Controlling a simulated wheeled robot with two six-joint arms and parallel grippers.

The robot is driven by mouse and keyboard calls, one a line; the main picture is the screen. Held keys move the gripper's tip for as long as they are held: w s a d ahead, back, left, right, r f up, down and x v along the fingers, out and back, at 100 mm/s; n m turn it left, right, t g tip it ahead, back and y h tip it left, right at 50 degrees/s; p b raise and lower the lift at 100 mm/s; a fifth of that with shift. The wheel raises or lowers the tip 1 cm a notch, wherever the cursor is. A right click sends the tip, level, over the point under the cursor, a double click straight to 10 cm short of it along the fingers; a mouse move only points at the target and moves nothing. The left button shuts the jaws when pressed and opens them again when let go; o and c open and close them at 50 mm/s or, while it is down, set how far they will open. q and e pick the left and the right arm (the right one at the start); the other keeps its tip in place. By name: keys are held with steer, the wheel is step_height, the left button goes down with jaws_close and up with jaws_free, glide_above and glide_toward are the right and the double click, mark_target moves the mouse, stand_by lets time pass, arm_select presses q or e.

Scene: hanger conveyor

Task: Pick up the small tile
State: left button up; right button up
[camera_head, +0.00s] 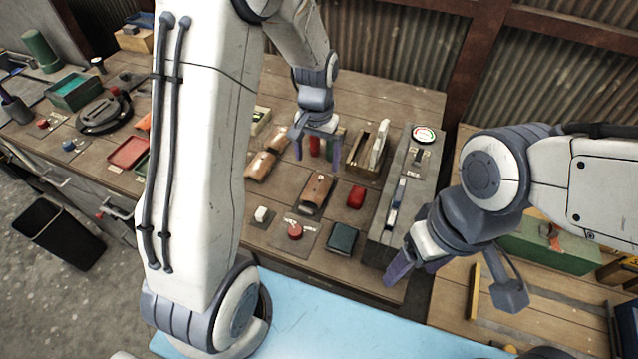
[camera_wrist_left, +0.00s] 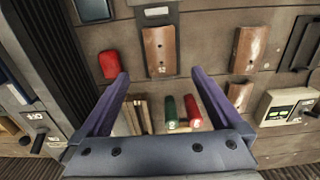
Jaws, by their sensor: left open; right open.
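Several brown tiles with worn faces lie on the wooden bench. The smallest-looking one, the small tile (camera_head: 277,138), lies behind a longer tile (camera_head: 260,165); in the left wrist view the small tile (camera_wrist_left: 238,95) is right of the right finger. Another brown tile (camera_head: 316,190) sits on a dark plate, and it also shows in the left wrist view (camera_wrist_left: 160,50). My left gripper (camera_head: 316,157) is open and empty, above the bench to the right of the small tile.
A red block (camera_head: 355,197), a dark green box (camera_head: 342,238) and a red button (camera_head: 295,231) stand nearby. Green and red cylinders (camera_wrist_left: 181,112) and a wooden rack (camera_head: 366,158) are close to my left gripper. A grey panel (camera_head: 425,180) with a gauge bounds the right.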

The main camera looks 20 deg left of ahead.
arm_select(q)
glide_above(317, 185)
step_height(317, 185, down, 5)
steer(key=shift+a+f+p, duration=0.15)
steer(key=shift+f+p, duration=0.05)
steer(key=shift+p, duration=0.25)
steer(key=f+p, duration=0.1)
steer(key=f, duration=0.1)
steer(key=f+p, duration=0.1)
steer(key=f, duration=0.1)
steer(key=shift+s+d+f, duration=0.15)
steer(key=shift+d+f, duration=0.05)
steer(key=shift+f, duration=0.5)
steer(key=c, duration=1.4)
steer(key=shift+r, duration=0.1)
